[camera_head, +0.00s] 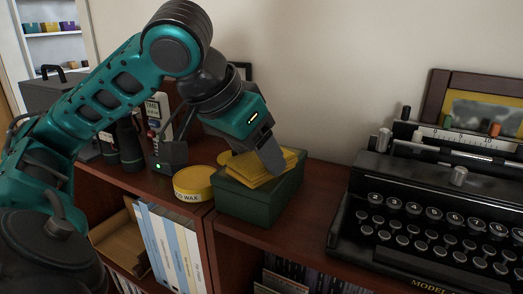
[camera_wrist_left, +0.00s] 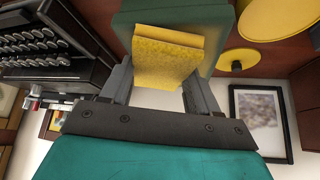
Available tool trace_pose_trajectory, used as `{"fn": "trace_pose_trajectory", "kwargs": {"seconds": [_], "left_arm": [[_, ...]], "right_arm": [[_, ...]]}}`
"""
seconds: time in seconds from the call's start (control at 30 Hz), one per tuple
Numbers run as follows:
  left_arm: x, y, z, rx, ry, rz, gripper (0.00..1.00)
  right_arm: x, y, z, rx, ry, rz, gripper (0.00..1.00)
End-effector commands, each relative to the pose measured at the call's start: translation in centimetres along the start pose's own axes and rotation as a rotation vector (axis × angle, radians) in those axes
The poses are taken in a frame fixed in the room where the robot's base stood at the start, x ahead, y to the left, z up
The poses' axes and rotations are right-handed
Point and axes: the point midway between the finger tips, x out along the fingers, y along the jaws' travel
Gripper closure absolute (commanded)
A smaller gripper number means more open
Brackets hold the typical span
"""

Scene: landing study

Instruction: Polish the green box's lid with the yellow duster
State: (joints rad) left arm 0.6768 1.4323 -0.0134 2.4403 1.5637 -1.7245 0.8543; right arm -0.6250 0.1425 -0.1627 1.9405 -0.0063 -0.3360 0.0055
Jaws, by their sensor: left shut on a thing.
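The green box (camera_head: 257,208) stands on the wooden shelf top beside the wax tin. The yellow duster (camera_head: 247,171) lies folded over the box's lid. My left gripper (camera_head: 268,160) comes down from above and is shut on the duster. In the left wrist view, the duster (camera_wrist_left: 166,62) sits between the two fingers, against the green lid (camera_wrist_left: 208,14). Whether the duster presses on the lid all over cannot be told. My right gripper is in neither view.
A yellow wax tin (camera_head: 193,184) stands just left of the box. A black typewriter (camera_head: 430,225) takes up the right. Binoculars (camera_head: 128,145) and a grey device with a green light (camera_head: 168,155) stand behind left. Bare shelf lies between box and typewriter.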

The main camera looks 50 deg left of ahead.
Motion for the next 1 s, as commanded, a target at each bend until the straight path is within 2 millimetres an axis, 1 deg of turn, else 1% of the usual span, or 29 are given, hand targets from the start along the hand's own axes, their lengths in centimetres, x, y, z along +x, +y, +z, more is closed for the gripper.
{"fn": "trace_pose_trajectory", "kwargs": {"seconds": [0.23,0.47,0.77,1.0], "left_arm": [[-0.7,0.6,1.5,0.000,0.005,-0.002,0.74],[-1.1,0.8,2.0,0.001,0.005,-0.001,0.74],[-2.2,1.4,3.5,0.000,0.007,-0.002,0.74],[-2.1,1.5,3.8,-0.001,0.002,-0.001,0.74]], "right_arm": [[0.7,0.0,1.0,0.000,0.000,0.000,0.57],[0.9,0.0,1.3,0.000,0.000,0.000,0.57],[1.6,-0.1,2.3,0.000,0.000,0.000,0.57],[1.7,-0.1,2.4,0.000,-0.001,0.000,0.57]]}}
